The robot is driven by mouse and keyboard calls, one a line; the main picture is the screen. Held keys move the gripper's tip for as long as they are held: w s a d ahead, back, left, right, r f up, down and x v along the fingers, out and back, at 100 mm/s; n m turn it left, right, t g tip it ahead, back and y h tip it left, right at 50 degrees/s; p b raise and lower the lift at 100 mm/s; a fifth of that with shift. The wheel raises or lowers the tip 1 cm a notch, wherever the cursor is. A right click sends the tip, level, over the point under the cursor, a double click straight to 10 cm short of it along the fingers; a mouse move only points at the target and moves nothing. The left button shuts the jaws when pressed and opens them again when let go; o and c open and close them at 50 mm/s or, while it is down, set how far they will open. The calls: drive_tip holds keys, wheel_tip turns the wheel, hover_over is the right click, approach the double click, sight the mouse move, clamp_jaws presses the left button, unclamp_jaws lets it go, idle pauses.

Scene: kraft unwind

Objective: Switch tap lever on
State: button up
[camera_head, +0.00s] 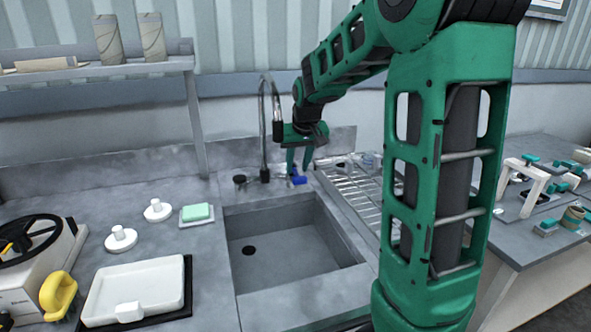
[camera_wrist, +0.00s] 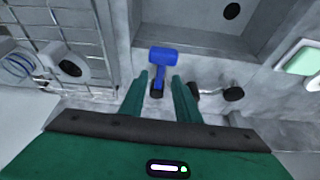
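The tap has a tall dark gooseneck spout (camera_head: 263,115) at the back edge of the sink (camera_head: 330,262). Its blue lever (camera_head: 299,181) sits low to the right of the spout. In the wrist view the blue lever (camera_wrist: 163,58) lies just past my fingertips, with a dark round base between the fingers. My gripper (camera_head: 298,168) points down at the lever from above. In the wrist view its two green fingers (camera_wrist: 159,76) are apart, with nothing clamped between them. Whether a finger touches the lever cannot be told.
A wire drying rack (camera_head: 352,190) stands right of the sink. A green soap on a dish (camera_head: 197,213), white knobbed pieces and a white tray (camera_head: 135,292) lie on the left counter. A shelf (camera_head: 100,69) hangs at the back left. The sink basin is empty.

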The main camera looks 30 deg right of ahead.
drive_tip(key=shift+x, duration=0.8)
drive_tip(key=shift+c, duration=0.3)
